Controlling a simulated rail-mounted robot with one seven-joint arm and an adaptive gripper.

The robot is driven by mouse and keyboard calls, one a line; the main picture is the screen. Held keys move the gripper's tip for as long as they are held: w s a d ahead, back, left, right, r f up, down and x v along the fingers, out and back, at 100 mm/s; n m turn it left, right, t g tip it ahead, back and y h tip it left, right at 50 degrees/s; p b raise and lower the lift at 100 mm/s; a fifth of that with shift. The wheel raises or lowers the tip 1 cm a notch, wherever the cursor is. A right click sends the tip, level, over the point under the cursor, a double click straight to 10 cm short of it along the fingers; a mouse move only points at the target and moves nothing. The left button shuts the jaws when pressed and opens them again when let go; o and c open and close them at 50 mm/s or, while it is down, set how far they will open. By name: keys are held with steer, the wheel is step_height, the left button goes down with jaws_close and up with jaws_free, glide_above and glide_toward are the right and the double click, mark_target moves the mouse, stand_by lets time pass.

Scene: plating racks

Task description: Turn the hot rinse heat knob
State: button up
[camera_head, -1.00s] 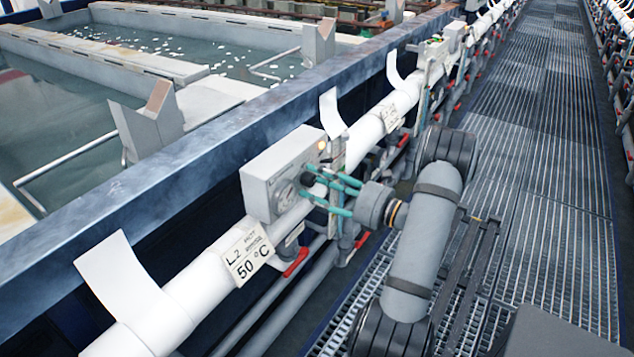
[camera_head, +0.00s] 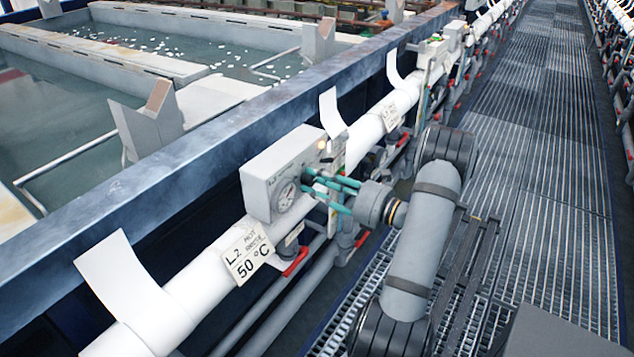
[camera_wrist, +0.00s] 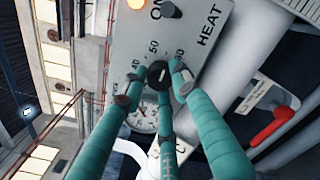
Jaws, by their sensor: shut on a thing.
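The heat knob (camera_wrist: 158,73) is a black round knob with a light pointer mark, on a grey control box (camera_head: 268,192) whose face reads HEAT in the wrist view. Numbers of a temperature scale are printed around it. My gripper (camera_wrist: 158,78) has three teal fingers. Their tips are closed in around the knob, and the gripper is shut on it. In the head view my gripper (camera_head: 310,182) reaches the box face from the right, and its fingers largely hide the knob.
A dial gauge (camera_wrist: 143,119) sits beside the knob, partly behind the fingers. A black switch (camera_wrist: 172,9) and a lit orange lamp (camera_wrist: 136,3) are on the same face. A white pipe with a 50 °C tag (camera_head: 247,255) and a red-handled valve (camera_head: 295,262) run below the box.

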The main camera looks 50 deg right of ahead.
steer(key=shift+f+n+b, duration=0.15)
steer(key=shift+n+b, duration=0.15)
steer(key=shift+c, duration=0.3)
steer(key=shift+f+n+b, duration=0.1)
steer(key=shift+n+b, duration=1)
steer(key=shift+b, duration=0.05)
steer(key=shift+n+b, duration=1.25)
steer(key=shift+n, duration=0.25)
steer(key=shift+r, duration=0.2)
steer(key=o, duration=1.1)
steer(key=shift+o, duration=0.2)
steer(key=shift+s, duration=0.15)
steer(key=s, duration=1.1)
steer(key=shift+s+d, duration=0.3)
steer(key=shift+s, duration=0.1)
